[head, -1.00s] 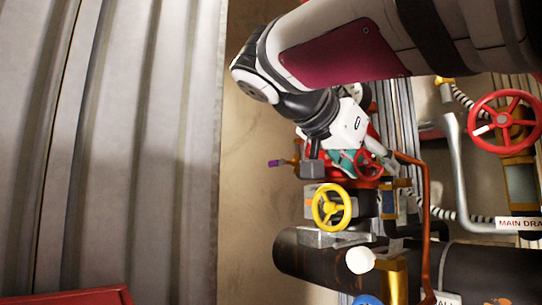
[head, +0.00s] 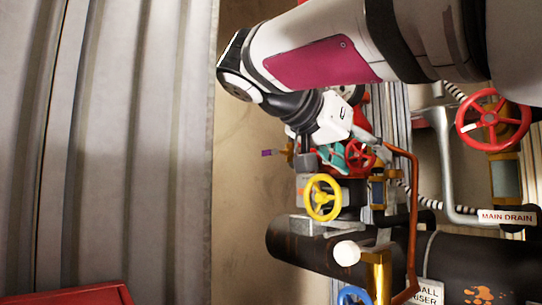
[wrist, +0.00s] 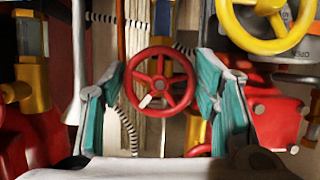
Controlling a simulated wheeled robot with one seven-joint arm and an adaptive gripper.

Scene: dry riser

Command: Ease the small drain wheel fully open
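The small drain wheel (head: 360,155) is a red handwheel just above and right of the yellow wheel in the head view. In the wrist view the small red wheel (wrist: 160,82) sits between my fingers, with a white mark on its lower-left part. My gripper (head: 336,158) has teal fingers beside this wheel in the head view. In the wrist view my gripper (wrist: 163,84) is open, one finger on each side of the rim. The gaps look narrow; I cannot tell whether either finger touches the rim or how deep they reach.
A yellow handwheel (head: 322,198) stands close by, lower left. A larger red wheel (head: 493,120) is at right, above the MAIN DRAIN label (head: 507,217). A copper pipe (head: 413,220) runs just right of the small wheel. A dark horizontal pipe (head: 310,248) lies below. Corrugated wall at left.

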